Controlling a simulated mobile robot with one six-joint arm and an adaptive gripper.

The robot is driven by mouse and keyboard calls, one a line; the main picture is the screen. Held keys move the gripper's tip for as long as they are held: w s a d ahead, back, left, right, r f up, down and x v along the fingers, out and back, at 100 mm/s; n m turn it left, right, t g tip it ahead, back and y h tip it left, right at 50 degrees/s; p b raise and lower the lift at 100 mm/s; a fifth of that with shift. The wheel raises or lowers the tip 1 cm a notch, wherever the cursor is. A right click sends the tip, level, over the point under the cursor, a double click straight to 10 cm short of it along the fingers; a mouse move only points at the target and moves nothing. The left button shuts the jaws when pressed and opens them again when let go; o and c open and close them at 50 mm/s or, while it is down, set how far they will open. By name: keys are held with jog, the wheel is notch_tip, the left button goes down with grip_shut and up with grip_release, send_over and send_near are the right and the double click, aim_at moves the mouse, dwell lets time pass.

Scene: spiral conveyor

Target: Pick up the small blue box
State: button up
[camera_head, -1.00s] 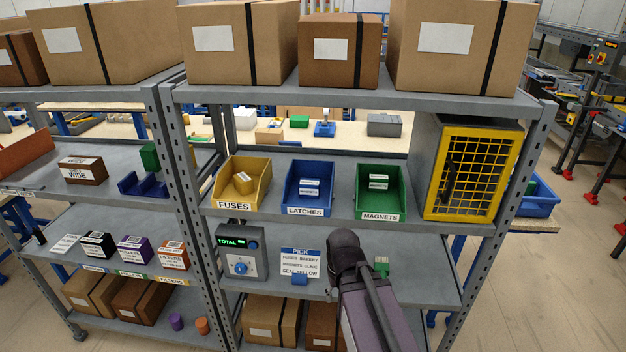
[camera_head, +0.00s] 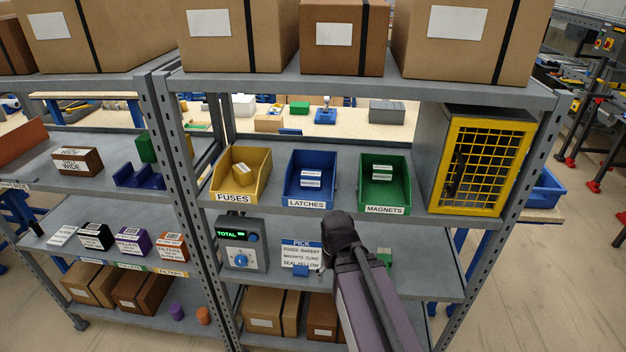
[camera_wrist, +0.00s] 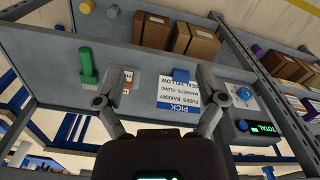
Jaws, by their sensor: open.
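A small blue block (camera_head: 301,270) sits on the middle shelf at the foot of the white PICK card (camera_head: 301,252). In the wrist view the blue block (camera_wrist: 181,75) touches the card's edge, between my finger ends but beyond them. Small blue boxes with white labels (camera_head: 311,179) also lie in the blue LATCHES bin (camera_head: 309,203) on the shelf above. My gripper (camera_wrist: 160,78) is open, with nothing between its fingers. In the head view my own arm mostly hides it, in front of the middle shelf.
The yellow FUSES bin (camera_head: 233,197), green MAGNETS bin (camera_head: 385,209) and yellow-framed cage (camera_head: 475,210) line the shelf above. Shelf posts (camera_head: 205,230) bound the bay.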

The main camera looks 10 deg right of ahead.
jog(key=w+r+m+p, duration=1)
jog(key=w+r+p, duration=0.6)
jog(key=r+p, duration=0.1)
notch_tip(320, 180, up, 3)
jog(key=m+p, duration=0.3)
jog(key=m, duration=0.7)
send_over(311, 173)
jog(key=s, duration=0.2)
jog(key=shift+w+d+f, duration=0.1)
jog(key=shift+w+f, duration=0.05)
jog(key=shift+w, duration=0.1)
jog(key=shift+w+m, duration=0.65)
jog(key=shift+m, duration=0.05)
jog(key=shift+f+b, duration=0.1)
jog(key=shift+b, duration=0.3)
jog(key=shift+f+b, duration=1.05)
jog(key=shift+w+f+b, duration=0.1)
jog(key=shift+f+b, duration=2.5)
